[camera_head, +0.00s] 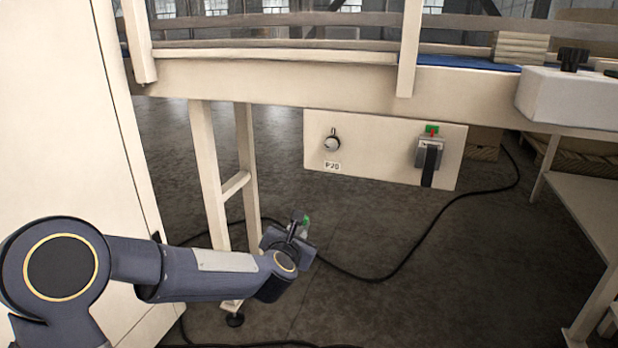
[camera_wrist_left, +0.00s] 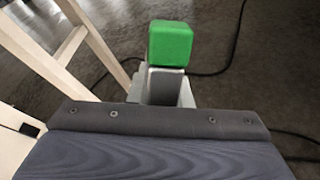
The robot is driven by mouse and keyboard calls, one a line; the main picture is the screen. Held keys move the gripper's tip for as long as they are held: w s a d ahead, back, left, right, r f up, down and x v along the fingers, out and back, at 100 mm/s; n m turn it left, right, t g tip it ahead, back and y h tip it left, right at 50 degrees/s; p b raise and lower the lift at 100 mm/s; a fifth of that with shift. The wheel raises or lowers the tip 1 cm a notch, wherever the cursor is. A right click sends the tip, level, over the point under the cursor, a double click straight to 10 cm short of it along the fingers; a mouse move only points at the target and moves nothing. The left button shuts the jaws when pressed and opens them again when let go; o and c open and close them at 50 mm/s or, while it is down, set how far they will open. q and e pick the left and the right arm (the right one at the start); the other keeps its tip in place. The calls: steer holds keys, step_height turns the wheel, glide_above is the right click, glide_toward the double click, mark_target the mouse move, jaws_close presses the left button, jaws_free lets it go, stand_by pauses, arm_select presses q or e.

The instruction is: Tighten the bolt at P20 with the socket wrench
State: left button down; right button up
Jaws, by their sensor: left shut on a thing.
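The bolt (camera_head: 332,143) at P20 shows as a round metal head on the cream panel (camera_head: 385,160) under the beam. The label P20 (camera_head: 332,167) sits just below it. My left gripper (camera_head: 300,229) is low in front of the panel, below and left of the bolt and well apart from it. It is shut on a green block (camera_wrist_left: 170,43), which stands out past the grey fingers in the left wrist view. The green also shows small in the head view (camera_head: 306,221). I cannot tell whether this is the socket wrench; no socket is visible. My right gripper is out of view.
A grey switch box (camera_head: 430,152) with a green top and black handle is on the panel's right. A frame leg (camera_head: 210,175) stands left of my gripper. A black cable (camera_head: 420,240) crosses the floor. A cream cabinet (camera_head: 70,130) fills the left.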

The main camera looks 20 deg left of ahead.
arm_select(q)
steer(key=shift+t, duration=0.8)
steer(key=r, duration=0.3)
steer(key=s+d+r, duration=0.1)
steer(key=r, duration=0.5)
steer(key=shift+s+d, duration=0.25)
steer(key=shift+s, duration=0.05)
steer(key=s+d+r+m+t+h, duration=0.1)
steer(key=s+d+r, duration=0.15)
steer(key=r, duration=0.25)
steer(key=s+d+r+m+t+h, duration=0.1)
steer(key=s+r+h, duration=0.15)
steer(key=r, duration=0.35)
steer(key=shift+w+d+m+y+p, duration=0.15)
steer(key=shift+w+m+p, duration=1)
steer(key=shift+m+p, duration=1.6)
steer(key=shift+w+d+m+y+p, duration=0.15)
steer(key=shift+w+m+p, duration=1.1)
steer(key=shift+m, duration=2.95)
steer(key=shift+w+m+y+p, duration=0.15)
steer(key=shift+w+m+p, duration=0.95)
steer(key=shift+m+p, duration=1.7)
steer(key=shift+m+b, duration=0.65)
steer(key=shift+b, duration=0.05)
